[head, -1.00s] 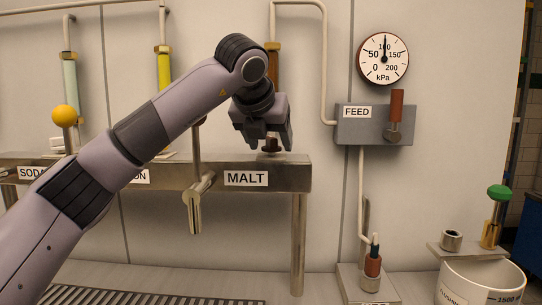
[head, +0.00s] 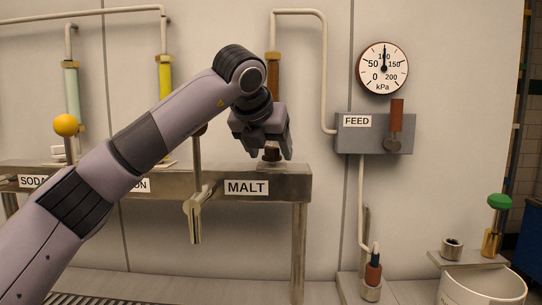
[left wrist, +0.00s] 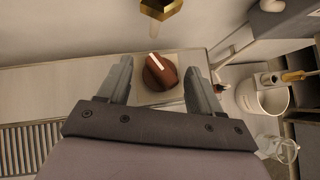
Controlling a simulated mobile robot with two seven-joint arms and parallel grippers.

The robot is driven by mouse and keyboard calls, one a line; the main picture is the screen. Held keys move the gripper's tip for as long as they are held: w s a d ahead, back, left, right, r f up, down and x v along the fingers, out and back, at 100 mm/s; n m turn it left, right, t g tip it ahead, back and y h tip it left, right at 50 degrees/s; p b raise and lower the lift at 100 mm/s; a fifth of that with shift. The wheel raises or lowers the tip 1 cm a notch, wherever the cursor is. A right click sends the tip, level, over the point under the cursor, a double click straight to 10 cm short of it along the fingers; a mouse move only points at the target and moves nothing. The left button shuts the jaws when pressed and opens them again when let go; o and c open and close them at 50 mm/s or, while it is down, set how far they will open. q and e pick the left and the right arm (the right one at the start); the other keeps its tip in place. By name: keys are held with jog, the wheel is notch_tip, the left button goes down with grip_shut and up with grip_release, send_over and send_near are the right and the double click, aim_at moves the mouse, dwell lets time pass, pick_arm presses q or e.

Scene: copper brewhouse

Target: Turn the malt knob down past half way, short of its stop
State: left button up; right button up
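The malt knob (left wrist: 160,72) is a dark red-brown round knob with a white pointer line, on top of the steel counter above the MALT label (head: 246,188). In the left wrist view its line points up and a little left. My left gripper (left wrist: 156,85) is open, with one finger on each side of the knob and a gap on both sides. In the head view the left gripper (head: 268,150) is just above the knob (head: 271,154), hiding part of it. My right gripper is not in view.
A FEED box (head: 362,140) with a red-brown handle and a kPa gauge (head: 384,68) near 100 are on the wall. A steel tap (head: 194,215) hangs in front of the counter. A white container (head: 482,285) stands at the lower right.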

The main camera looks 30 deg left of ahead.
aim_at(270, 157)
pick_arm(q)
notch_tip(270, 157, up, 6)
jog(key=p, duration=0.5)
jog(key=shift+r, duration=0.1)
jog(key=b+v, duration=0.1)
jog(key=v, duration=0.6)
jog(key=shift+s, duration=0.1)
